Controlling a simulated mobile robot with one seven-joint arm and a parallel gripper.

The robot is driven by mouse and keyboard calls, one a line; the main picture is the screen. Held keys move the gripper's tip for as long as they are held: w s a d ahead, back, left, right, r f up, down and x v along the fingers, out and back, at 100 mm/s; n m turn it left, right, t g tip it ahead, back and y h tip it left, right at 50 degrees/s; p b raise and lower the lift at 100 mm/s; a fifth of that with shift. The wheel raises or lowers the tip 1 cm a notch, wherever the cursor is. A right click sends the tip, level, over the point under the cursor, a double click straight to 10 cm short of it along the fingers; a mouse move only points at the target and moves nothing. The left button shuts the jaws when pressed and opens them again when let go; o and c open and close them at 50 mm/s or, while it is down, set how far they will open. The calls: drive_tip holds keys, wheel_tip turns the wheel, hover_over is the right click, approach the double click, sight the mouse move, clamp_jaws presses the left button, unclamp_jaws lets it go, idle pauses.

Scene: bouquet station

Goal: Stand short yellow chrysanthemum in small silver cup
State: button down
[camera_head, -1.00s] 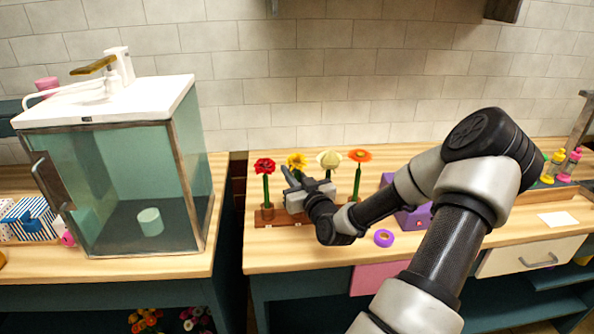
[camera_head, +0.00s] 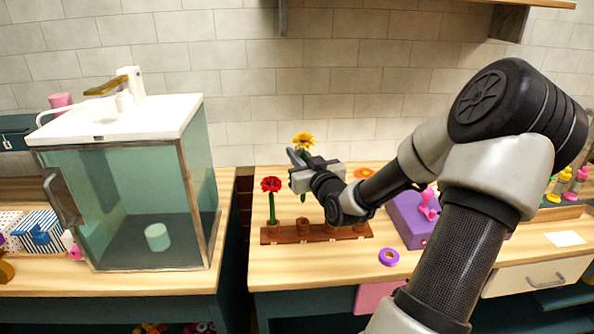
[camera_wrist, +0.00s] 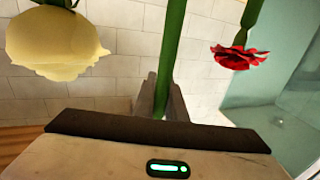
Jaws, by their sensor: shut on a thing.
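My gripper (camera_head: 297,157) is shut on the green stem of the yellow chrysanthemum (camera_head: 303,140). The bloom stands upright above the fingers, and some stem shows below them over the wooden rack (camera_head: 285,238). In the wrist view the stem (camera_wrist: 173,35) runs between the two fingertips (camera_wrist: 161,95); the yellow bloom is outside that view. I see no small silver cup in either view.
A red flower (camera_head: 271,185) stands in the rack's left end, with an empty-looking hole beside it. An orange flower (camera_head: 362,173) is partly behind my arm. A cream flower (camera_wrist: 55,45) shows close by. A purple box (camera_head: 408,220) and purple tape roll (camera_head: 389,257) lie right.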

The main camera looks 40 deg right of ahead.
wheel_tip(320, 180, up, 7)
drive_tip(key=shift+f+p, duration=0.15)
drive_tip(key=shift+p, duration=0.45)
wheel_tip(320, 180, up, 7)
drive_tip(key=p, duration=0.6)
hover_over(297, 131)
drive_tip(key=w+d, duration=0.2)
drive_tip(key=shift+a, duration=0.25)
drive_tip(key=shift+f, duration=0.1)
